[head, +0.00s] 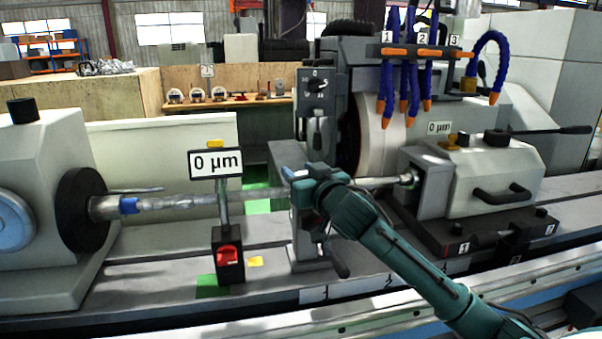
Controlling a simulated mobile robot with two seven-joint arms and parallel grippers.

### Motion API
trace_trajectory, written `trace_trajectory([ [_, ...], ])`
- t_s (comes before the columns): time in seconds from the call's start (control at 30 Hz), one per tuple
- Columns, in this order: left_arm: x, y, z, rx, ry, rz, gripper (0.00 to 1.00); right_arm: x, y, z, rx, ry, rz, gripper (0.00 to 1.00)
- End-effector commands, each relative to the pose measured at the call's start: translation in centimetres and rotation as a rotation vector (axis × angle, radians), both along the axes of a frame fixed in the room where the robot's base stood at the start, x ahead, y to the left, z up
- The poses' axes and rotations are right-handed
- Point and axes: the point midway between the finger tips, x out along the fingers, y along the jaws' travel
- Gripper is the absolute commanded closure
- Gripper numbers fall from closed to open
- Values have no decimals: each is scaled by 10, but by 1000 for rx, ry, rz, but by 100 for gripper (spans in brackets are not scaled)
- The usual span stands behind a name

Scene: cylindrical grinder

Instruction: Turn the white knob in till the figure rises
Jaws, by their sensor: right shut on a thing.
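My right gripper (297,180) is at the grey steady rest (305,240), in front of the long shaft. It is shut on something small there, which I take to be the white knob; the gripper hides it. A display on a post reads 0 µm (215,163), left of my gripper. The bright metal shaft (190,202) runs from the chuck at left to the tailstock centre at right. My left gripper is not in view.
The display post stands on a dark base with a red switch (229,255). The grinding wheel (375,135) is behind my right gripper, with blue coolant hoses (408,65) above. The tailstock (490,175) stands right. The machine bed (150,280) is mostly clear at front left.

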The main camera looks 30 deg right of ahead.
Motion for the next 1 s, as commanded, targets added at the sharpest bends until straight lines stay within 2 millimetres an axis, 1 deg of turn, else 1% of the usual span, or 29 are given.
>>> trace_trajectory([
  [0.27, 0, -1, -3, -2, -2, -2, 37, 0, 0, -1, 6, 0, -67, 82],
  [0.8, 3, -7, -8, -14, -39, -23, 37, -2, -7, -4, 7, 2, -443, 82],
  [1.0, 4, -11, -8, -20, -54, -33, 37, -3, -9, -3, 3, 3, -544, 82],
])
